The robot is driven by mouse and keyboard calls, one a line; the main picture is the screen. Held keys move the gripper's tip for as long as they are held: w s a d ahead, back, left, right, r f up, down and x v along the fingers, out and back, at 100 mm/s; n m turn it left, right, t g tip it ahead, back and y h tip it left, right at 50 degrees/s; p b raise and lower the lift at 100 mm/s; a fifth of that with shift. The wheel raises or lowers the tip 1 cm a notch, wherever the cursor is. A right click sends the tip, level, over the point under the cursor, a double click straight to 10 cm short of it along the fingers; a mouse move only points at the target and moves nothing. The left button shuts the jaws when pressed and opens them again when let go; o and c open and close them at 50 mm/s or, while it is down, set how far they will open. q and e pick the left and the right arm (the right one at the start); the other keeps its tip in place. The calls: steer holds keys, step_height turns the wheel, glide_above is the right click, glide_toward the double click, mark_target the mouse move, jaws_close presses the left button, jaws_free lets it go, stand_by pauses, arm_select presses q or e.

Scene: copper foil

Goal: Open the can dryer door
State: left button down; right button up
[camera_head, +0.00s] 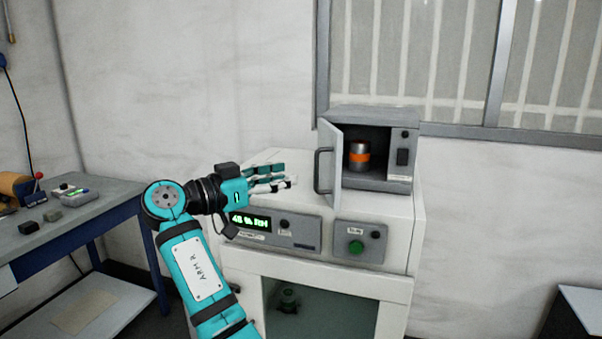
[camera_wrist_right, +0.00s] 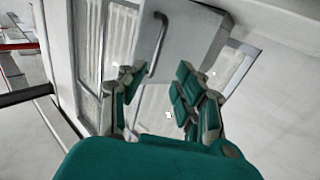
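The can dryer (camera_head: 372,113) is a small grey box on top of a white cabinet. Its door (camera_head: 329,150) stands swung open to the left, and a can with an orange band (camera_head: 359,154) shows inside. The door's handle (camera_head: 317,171) is a dark vertical bar on the door's outer face. My right gripper (camera_head: 284,178) is left of the handle and appears apart from it. In the right wrist view the fingers (camera_wrist_right: 158,88) are spread with nothing between them; the door (camera_wrist_right: 188,32) and handle (camera_wrist_right: 157,45) show beyond them. My left gripper is out of view.
The white cabinet (camera_head: 412,235) has a green display (camera_head: 250,221), a green button (camera_head: 356,247) and a glass front. A blue-legged workbench (camera_head: 110,195) with small items stands at the left. A barred window (camera_head: 450,60) is behind.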

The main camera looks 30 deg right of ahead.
steer(key=a, duration=0.3)
steer(key=shift+s+a, duration=0.2)
steer(key=shift+a, duration=0.15)
steer(key=shift+c, duration=0.2)
